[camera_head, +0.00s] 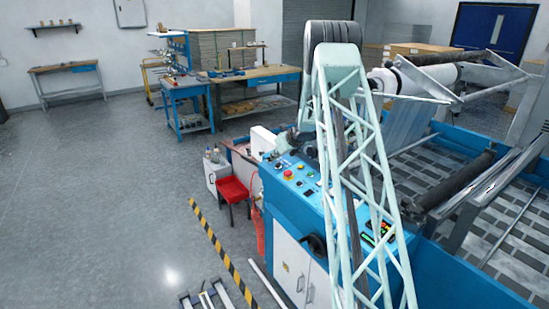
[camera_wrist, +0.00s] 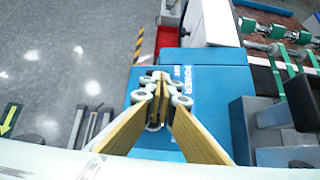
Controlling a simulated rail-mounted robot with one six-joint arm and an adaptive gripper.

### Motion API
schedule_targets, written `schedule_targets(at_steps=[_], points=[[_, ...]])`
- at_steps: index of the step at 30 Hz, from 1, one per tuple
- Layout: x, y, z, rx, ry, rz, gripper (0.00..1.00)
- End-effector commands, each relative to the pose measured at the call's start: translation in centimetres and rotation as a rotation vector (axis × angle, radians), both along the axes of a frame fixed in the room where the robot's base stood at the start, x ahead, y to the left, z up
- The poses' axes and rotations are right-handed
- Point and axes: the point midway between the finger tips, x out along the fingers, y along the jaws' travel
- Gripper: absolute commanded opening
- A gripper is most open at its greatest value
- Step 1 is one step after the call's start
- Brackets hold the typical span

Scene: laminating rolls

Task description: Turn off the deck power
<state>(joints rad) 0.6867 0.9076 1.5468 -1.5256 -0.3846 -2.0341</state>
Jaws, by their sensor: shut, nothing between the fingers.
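The blue control panel (camera_head: 300,188) of the laminating machine carries several coloured knobs and buttons, among them a red one (camera_head: 287,173). Lit displays (camera_head: 378,236) sit on its right part. In the wrist view, my gripper (camera_wrist: 157,82) is shut and empty, with its yellow-brown fingers meeting over a blue surface (camera_wrist: 215,58). White lettering that seems to read POWER (camera_wrist: 187,82) shows just right of the fingertips. The fingers hide whatever lies directly beneath them, and I cannot tell whether they touch the surface. No deck power control is clearly identifiable in the wrist view.
Rollers (camera_head: 455,185) and metal bars lie right of the panel. A workbench (camera_head: 255,75) stands at the back. The grey floor (camera_head: 110,200) at left is open.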

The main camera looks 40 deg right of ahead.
Motion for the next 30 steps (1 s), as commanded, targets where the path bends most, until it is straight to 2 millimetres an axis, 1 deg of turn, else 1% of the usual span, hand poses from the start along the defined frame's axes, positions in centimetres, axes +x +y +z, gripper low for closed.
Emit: schedule_targets(at_steps=[30], points=[[0.54, 0.65, 0.06, 0.0, 0.002, 0.018, 0.0]])
